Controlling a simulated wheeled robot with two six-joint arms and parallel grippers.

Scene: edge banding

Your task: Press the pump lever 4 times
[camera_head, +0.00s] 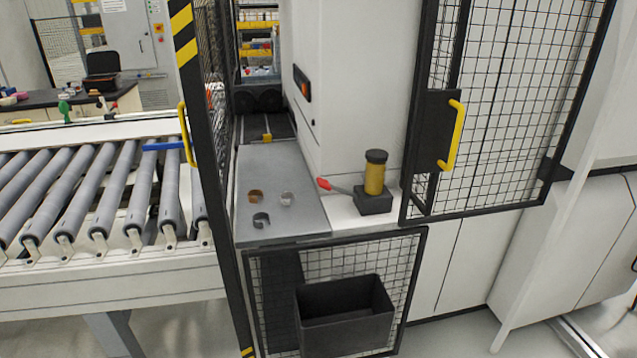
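The pump stands on a white ledge inside the machine's opening. It has a dark base (374,201) and an upright yellow reservoir (374,178) with a black cap. Its lever (334,188) is a thin rod with a red grip at the end, reaching out to the left of the base and tilted slightly up. Nothing touches the lever. Neither of my grippers is in view.
A grey plate (300,222) left of the pump holds several small ring-shaped pieces. Mesh doors with yellow handles (454,136) flank the opening. A black bin (345,318) hangs below. A roller conveyor (90,195) lies at left.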

